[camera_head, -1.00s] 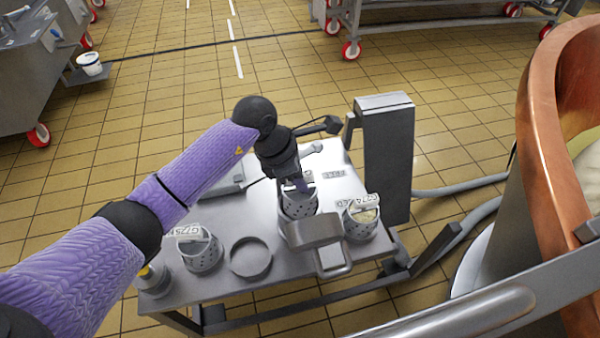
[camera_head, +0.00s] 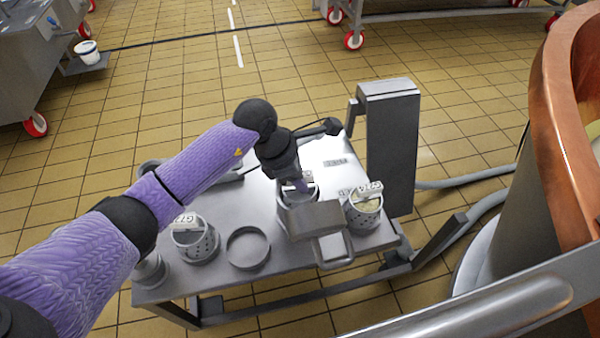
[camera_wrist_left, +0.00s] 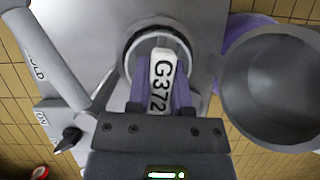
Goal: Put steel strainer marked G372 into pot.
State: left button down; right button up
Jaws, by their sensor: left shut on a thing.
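The steel strainer marked G372 (camera_wrist_left: 163,80) shows its white tag upright between my fingers in the left wrist view. My left gripper (camera_head: 301,187) is shut on it, pointing down over the steel table. The strainer's round body (camera_head: 284,211) is partly hidden behind a grey block in the head view, and I cannot tell whether it touches the table. A large copper vat (camera_head: 556,130) stands at the right edge of the head view. A round grey vessel (camera_wrist_left: 272,88) shows at the right of the left wrist view. My right gripper is out of view.
Other tagged strainers stand on the table, one at left (camera_head: 196,243) and one at right (camera_head: 364,211). An empty round dish (camera_head: 248,248) lies between. A tall grey box (camera_head: 392,145) rises behind. A metal rail (camera_head: 500,310) crosses before the vat.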

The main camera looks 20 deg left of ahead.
pick_arm(q)
jog(key=shift+f+b, duration=0.45)
jog(key=shift+f, duration=0.65)
jog(key=shift+f+b, duration=0.3)
jog(key=shift+f, duration=0.25)
jog(key=shift+c, duration=2.4)
grip_release()
jog(key=shift+o, duration=0.2)
